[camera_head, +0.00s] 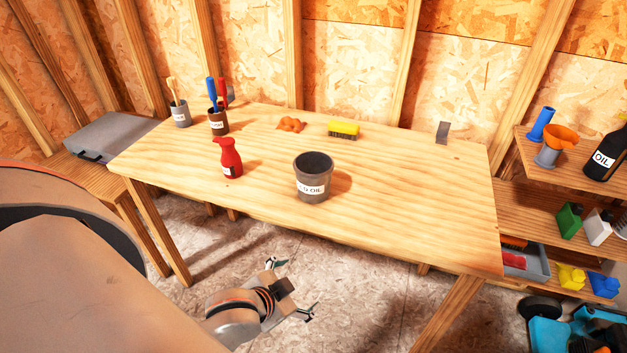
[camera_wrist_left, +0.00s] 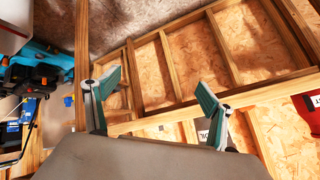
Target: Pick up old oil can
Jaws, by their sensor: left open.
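The old oil can is a dark grey, open-topped pot (camera_head: 313,184) with a white label ending in "OIL". It stands upright near the front edge of the wooden workbench (camera_head: 420,190). My left gripper (camera_head: 293,288) is open and empty. In the head view it shows below the bench's front edge, apart from the can. In the left wrist view its two fingers (camera_wrist_left: 155,98) are spread with nothing between the tips. A small white label with dark letters shows there beside the right finger; I cannot tell whose it is. My right gripper is not in view.
A red bottle (camera_head: 230,160) stands left of the can. An orange cloth (camera_head: 291,125) and a yellow brush (camera_head: 343,130) lie behind. The bench's right half is mostly clear. Shelves (camera_head: 530,205) stand right.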

